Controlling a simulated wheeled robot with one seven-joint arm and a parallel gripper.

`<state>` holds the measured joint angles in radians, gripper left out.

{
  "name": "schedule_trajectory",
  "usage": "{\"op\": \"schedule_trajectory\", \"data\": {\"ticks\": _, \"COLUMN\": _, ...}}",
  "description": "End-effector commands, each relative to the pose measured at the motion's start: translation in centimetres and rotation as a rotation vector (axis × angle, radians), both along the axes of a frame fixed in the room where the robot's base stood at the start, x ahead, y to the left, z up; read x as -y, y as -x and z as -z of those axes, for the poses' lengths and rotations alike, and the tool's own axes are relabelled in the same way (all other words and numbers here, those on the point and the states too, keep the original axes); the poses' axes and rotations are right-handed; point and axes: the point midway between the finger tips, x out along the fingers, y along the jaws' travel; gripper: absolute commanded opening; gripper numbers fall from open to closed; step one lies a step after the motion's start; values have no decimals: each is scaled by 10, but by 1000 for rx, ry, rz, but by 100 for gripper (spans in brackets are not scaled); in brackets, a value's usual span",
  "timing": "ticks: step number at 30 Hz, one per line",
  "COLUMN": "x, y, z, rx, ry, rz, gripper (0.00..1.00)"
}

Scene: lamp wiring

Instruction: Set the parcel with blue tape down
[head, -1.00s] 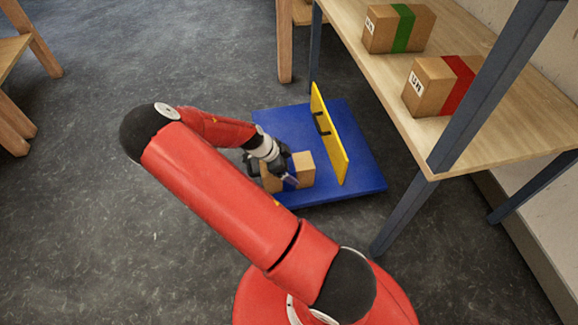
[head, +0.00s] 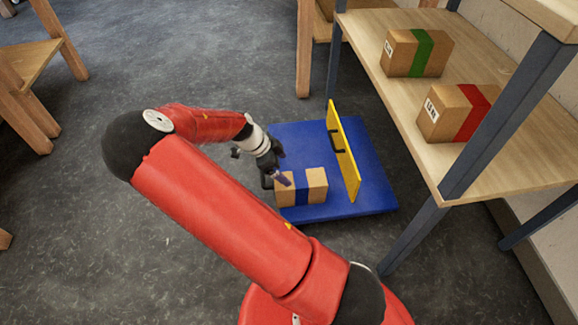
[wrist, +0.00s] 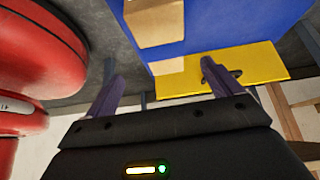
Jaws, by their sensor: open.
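The parcel with blue tape (head: 316,186) is a brown box with a blue band. It rests on the blue platform (head: 350,203) near its front left edge. My gripper (head: 276,172) is beside and just above the parcel's left end in the head view, partly overlapping it. In the wrist view my gripper (wrist: 163,72) has its two purple fingers spread with nothing between them. A brown box face, likely the same parcel (wrist: 154,22), shows beyond the fingertips, apart from them. The parcel's far left side is partly hidden by my gripper.
A yellow upright panel (head: 344,150) with a black handle stands on the platform, right of the parcel. A wooden shelf (head: 395,110) at right bears parcels with green tape (head: 421,52) and red tape (head: 473,112). Wooden furniture stands at upper left.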

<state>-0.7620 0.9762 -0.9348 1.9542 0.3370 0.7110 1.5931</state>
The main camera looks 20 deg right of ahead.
Motion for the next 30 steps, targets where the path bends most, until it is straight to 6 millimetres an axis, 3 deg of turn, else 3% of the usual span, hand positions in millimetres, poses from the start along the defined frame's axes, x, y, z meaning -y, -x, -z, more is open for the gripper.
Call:
{"op": "schedule_trajectory", "data": {"ticks": 5, "x": -16, "y": 17, "z": -25, "rx": -56, "ry": -203, "rz": -106, "gripper": 90}}
{"op": "schedule_trajectory", "data": {"ticks": 8, "x": -31, "y": 30, "z": -50, "rx": -78, "ry": -349, "rz": -239, "gripper": 90}}
{"op": "schedule_trajectory", "data": {"ticks": 17, "x": -63, "y": 73, "z": -150, "rx": -18, "ry": -611, "rz": -774, "gripper": 90}}
{"op": "schedule_trajectory", "data": {"ticks": 24, "x": -71, "y": 125, "z": -231, "rx": 70, "ry": -542, "rz": -1267, "gripper": 90}}
{"op": "schedule_trajectory", "data": {"ticks": 30, "x": -73, "y": 177, "z": -277, "rx": 66, "ry": -311, "rz": -1623, "gripper": 90}}
